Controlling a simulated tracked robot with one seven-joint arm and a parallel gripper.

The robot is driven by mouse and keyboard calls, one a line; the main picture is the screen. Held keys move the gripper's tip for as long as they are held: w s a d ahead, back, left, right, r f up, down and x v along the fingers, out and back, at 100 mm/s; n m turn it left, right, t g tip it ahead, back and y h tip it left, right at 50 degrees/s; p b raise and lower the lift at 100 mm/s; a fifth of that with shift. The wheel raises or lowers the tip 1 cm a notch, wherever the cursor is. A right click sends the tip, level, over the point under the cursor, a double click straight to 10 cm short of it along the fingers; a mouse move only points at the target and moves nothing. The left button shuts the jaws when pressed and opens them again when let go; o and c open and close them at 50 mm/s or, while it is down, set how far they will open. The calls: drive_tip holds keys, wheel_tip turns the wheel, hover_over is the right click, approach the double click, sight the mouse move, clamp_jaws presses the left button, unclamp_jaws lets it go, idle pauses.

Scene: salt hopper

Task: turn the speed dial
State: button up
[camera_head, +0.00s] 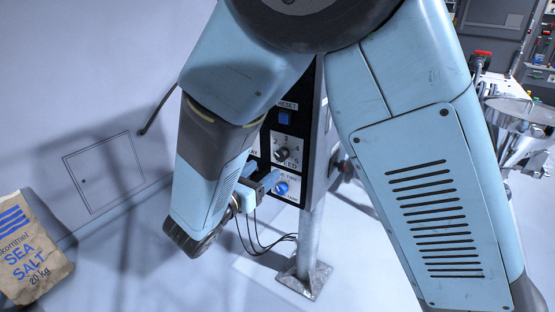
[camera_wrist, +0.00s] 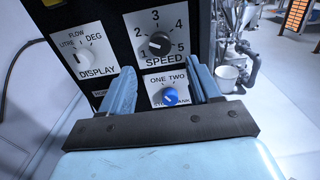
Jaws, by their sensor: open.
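The speed dial is a dark round knob (camera_wrist: 159,44) on a white plate marked 1 to 5 and SPEED, on a black control panel in the wrist view. It also shows in the head view (camera_head: 282,154), beyond my gripper. Its pointer seems to lie toward the upper left. My gripper (camera_wrist: 160,84) is open, its two blue fingers apart and pointing at the panel. Nothing is between the fingertips but the view of the panel. The speed dial appears beyond and above the fingertips, and I see no contact. In the head view my gripper (camera_head: 262,184) is beside the panel's lower part.
A blue knob (camera_wrist: 170,97) marked ONE TWO sits below the speed dial. A DISPLAY knob (camera_wrist: 85,55) is to its left. A blue RESET button (camera_head: 285,117) is above. A sea salt sack (camera_head: 30,255) leans at left. Cables hang under the panel, near its post (camera_head: 308,240).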

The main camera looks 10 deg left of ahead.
sight(279, 158)
drive_tip(key=x, duration=0.7)
drive_tip(key=shift+w+d, duration=0.2)
drive_tip(key=shift+w, duration=0.15)
drive_tip(key=c, duration=1)
drive_tip(key=shift+c, duration=0.2)
drive_tip(key=shift+m, duration=0.4)
drive_tip(key=m, duration=1.1)
